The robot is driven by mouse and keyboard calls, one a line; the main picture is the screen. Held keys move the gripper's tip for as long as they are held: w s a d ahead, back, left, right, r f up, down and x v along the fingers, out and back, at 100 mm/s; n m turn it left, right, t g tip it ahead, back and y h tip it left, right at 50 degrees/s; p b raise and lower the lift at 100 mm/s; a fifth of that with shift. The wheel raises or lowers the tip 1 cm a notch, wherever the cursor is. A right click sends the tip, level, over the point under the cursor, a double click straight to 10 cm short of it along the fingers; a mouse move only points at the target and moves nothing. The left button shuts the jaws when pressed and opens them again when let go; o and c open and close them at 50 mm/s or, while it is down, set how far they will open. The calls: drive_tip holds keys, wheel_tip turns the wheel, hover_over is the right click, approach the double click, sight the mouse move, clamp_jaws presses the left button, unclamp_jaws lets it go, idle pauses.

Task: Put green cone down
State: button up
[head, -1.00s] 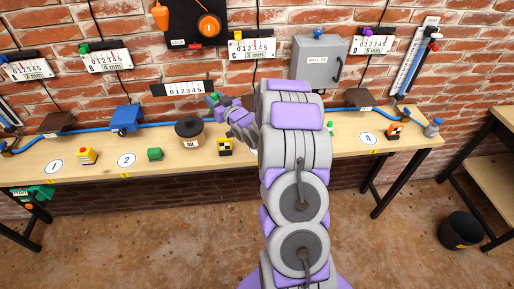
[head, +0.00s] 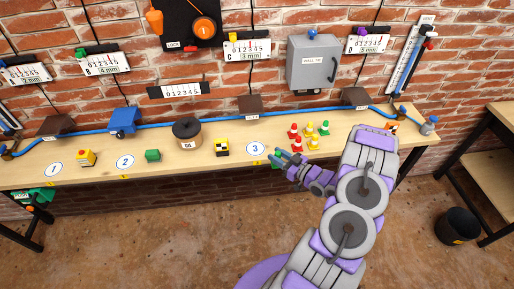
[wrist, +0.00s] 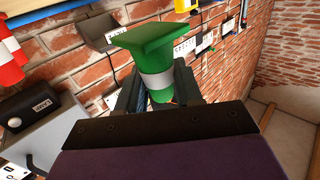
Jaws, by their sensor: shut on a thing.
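My gripper (head: 284,156) is shut on a green cone with a white band. In the wrist view the green cone (wrist: 150,42) sits between the two fingers, its square base toward the top of the picture. In the head view my gripper is over the front part of the bench, right of the round marker 3 (head: 255,149), and only a bit of green shows by the fingertips. I cannot tell whether the held cone touches the bench. Another green cone (head: 325,128) stands among the small cones just behind.
Red cones (head: 293,131) and yellow cones (head: 309,129) stand close by on the wooden bench (head: 215,172). A blue hose (head: 205,119) runs along the back. My arm covers the bench's right part.

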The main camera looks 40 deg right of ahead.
drive_tip(key=shift+a, duration=0.3)
drive_tip(key=w, duration=0.4)
drive_tip(key=w+d+f, duration=0.1)
drive_tip(key=w, duration=0.4)
drive_tip(key=w+d+b, duration=0.1)
drive_tip(key=w, duration=0.3)
drive_tip(key=shift+w+f, duration=0.3)
drive_tip(key=shift+w, duration=0.1)
drive_tip(key=shift+w+a+r, duration=0.1)
drive_tip(key=shift+w+a, duration=0.2)
drive_tip(key=shift+w, duration=0.45)
wheel_tip(320, 180, down, 3)
drive_tip(key=shift+f+b, duration=0.2)
drive_tip(key=shift+b, duration=0.2)
drive_tip(key=shift+d+f, duration=0.15)
drive_tip(key=shift+d, duration=0.15)
drive_tip(key=o, duration=1)
drive_tip(key=shift+a, duration=0.15)
drive_tip(key=shift+o, duration=0.2)
